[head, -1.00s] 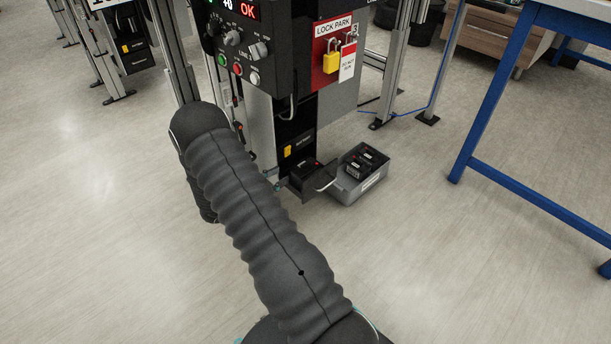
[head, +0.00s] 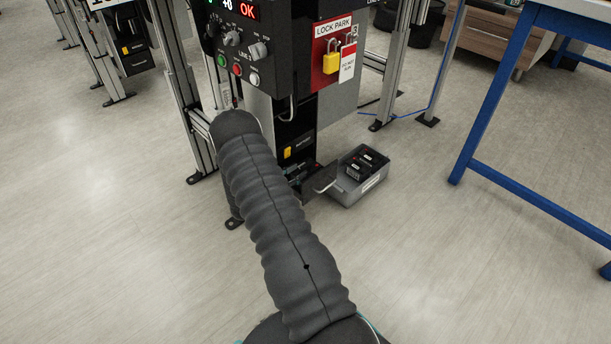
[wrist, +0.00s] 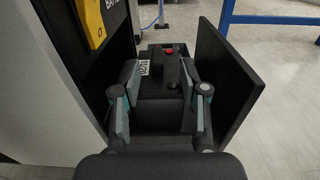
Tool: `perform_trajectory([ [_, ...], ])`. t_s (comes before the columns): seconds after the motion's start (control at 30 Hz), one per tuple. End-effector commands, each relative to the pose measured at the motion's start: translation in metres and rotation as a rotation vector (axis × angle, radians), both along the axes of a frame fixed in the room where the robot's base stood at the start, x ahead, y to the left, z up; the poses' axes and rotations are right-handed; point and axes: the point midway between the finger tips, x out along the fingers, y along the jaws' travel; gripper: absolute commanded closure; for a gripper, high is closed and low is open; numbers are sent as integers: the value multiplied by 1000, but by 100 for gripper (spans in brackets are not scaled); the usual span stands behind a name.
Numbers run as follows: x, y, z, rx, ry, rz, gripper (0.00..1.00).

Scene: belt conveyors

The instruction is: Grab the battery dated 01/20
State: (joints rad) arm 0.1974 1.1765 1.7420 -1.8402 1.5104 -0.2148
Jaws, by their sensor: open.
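My gripper (wrist: 160,84) is open, with one finger on each side of the battery. I cannot tell whether the fingers touch it.
The bay's open black door (wrist: 235,85) stands close on the right of my gripper. The machine's panel with a yellow latch (wrist: 92,22) is close on the left. The grey bin (head: 368,190) is just beyond the door. A blue-legged table (head: 490,95) stands at right; the floor between is clear.

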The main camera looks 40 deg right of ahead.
Motion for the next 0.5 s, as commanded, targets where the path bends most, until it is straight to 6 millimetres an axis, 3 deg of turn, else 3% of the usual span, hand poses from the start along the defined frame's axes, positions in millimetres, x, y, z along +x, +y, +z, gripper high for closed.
perform_trajectory([
  [0.33,5,-41,0,0,-1,-4,56],
  [0.5,7,-50,0,1,1,0,56],
])
